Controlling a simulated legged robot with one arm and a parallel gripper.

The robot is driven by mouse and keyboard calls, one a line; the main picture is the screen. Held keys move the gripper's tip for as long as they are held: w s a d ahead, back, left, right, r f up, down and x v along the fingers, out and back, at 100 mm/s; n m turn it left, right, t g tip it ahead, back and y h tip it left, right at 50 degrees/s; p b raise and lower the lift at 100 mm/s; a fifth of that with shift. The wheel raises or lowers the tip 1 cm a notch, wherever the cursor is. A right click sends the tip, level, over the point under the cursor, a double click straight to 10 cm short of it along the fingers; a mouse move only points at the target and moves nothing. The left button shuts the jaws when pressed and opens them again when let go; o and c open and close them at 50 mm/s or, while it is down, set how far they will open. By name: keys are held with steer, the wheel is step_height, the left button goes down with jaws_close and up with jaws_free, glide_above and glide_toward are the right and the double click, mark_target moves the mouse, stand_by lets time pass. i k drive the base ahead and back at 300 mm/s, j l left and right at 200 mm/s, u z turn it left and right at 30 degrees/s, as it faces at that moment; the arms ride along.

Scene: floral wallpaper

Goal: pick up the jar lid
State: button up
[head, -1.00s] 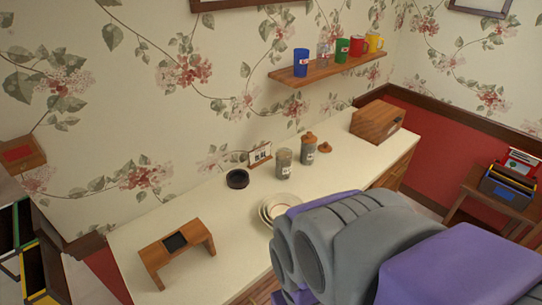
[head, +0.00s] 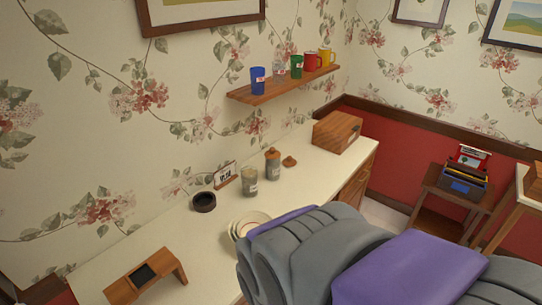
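The jar lid (head: 290,161) is a small brown wooden lid with a knob. It lies on the cream counter (head: 210,235), right of two jars. The nearer jar (head: 250,183) is grey-green, labelled and has no lid on it. The other jar (head: 272,168) wears a similar brown lid. My grey and purple arm fills the lower right and covers part of the counter's front. My gripper's fingers do not show. The loose lid is in clear view, beyond my arm.
A wooden box (head: 338,131) stands right of the lid. Left of the jars are a small sign (head: 225,175), a dark round dish (head: 204,202) and stacked bowls (head: 240,225). A wooden stand (head: 146,277) is nearer left. A shelf (head: 285,86) with cups hangs above.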

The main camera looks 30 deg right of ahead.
mark_target(289, 161)
steer(key=l+u, duration=0.1)
steer(key=u, duration=0.3)
steer(key=i+l+u, duration=0.1)
steer(key=l+u, duration=0.25)
steer(key=l, duration=0.6)
steer(key=l+u, duration=0.4)
steer(key=l, duration=1.25)
steer(key=k+l, duration=0.15)
steer(key=l, duration=1.3)
steer(key=k+u, duration=0.05)
